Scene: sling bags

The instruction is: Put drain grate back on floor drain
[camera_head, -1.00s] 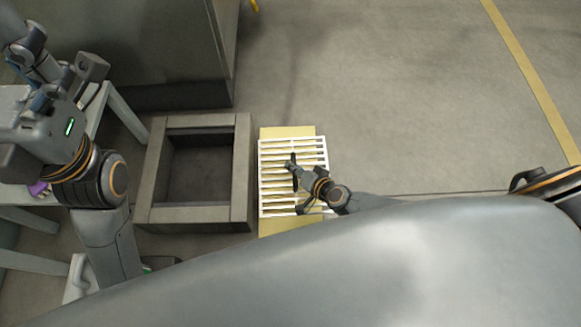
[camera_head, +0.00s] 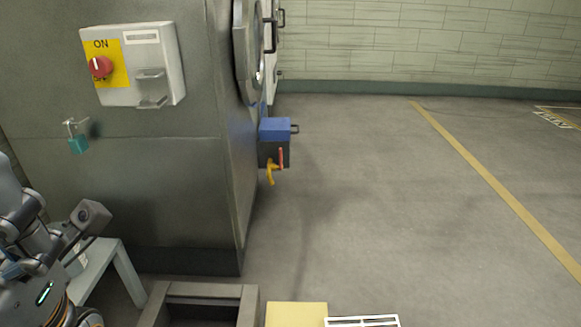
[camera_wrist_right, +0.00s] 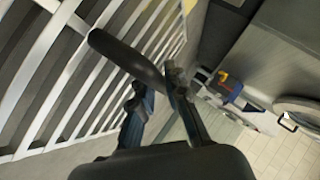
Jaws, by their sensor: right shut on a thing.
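The floor drain (camera_head: 212,291) is a grey square frame around a dark opening, cut off at the bottom of the head view. The white slatted drain grate (camera_head: 362,321) shows only its far end at the bottom edge, right of the drain and next to a yellow board. In the right wrist view, the grate's bars (camera_wrist_right: 36,58) fill the left side.
The yellow board (camera_head: 296,314) lies right of the drain. A large grey machine (camera_head: 150,190) with a switch box (camera_head: 135,65) stands behind the drain. A light stand (camera_head: 100,268) is at the left. Open floor lies to the right.

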